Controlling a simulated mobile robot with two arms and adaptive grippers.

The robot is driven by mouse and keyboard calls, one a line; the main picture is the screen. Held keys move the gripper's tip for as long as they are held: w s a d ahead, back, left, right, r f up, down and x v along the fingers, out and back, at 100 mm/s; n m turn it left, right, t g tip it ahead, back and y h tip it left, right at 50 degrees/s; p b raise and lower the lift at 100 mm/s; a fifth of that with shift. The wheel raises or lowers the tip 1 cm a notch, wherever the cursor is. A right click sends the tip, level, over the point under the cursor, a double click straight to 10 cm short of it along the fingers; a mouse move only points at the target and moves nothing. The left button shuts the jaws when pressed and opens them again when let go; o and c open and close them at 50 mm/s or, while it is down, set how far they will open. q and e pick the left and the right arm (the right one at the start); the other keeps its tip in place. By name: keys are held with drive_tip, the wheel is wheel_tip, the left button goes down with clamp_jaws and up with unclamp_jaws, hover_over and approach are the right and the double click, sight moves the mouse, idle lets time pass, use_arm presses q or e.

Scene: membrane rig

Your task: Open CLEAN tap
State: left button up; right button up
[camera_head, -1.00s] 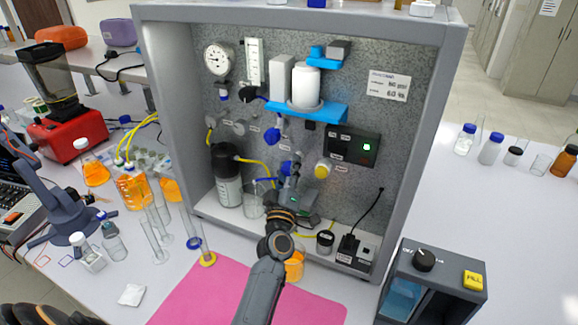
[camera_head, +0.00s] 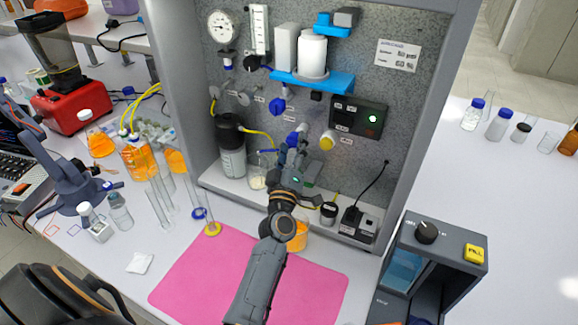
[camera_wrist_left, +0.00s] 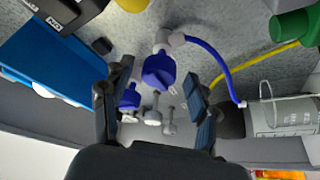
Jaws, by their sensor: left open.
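The panel carries an upper blue tap (camera_head: 277,106), a lower blue tap (camera_head: 292,140) and a yellow-knobbed tap (camera_head: 327,140). Their labels are too small to read, so I cannot tell which is CLEAN. My left gripper (camera_head: 290,165) is just in front of and below the lower blue tap, partly covering it. In the left wrist view my left gripper (camera_wrist_left: 158,103) is open and empty. A blue tap handle (camera_wrist_left: 158,70) shows beyond and between its fingers, apart from them. A second blue handle (camera_wrist_left: 130,97) shows near the left finger. My right gripper is not in view.
A blue shelf (camera_head: 340,85) with white containers juts out above the taps. A black-capped bottle (camera_head: 231,150) and a beaker (camera_head: 257,178) stand left of the gripper. An orange-filled beaker (camera_head: 298,238) is beside my forearm. The pink mat (camera_head: 190,285) is mostly clear.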

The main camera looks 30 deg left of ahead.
use_arm(q)
drive_tip(key=v, duration=0.9)
drive_tip(key=shift+s+d, duration=0.15)
drive_tip(key=shift+s, duration=0.1)
drive_tip(key=shift+f, duration=0.1)
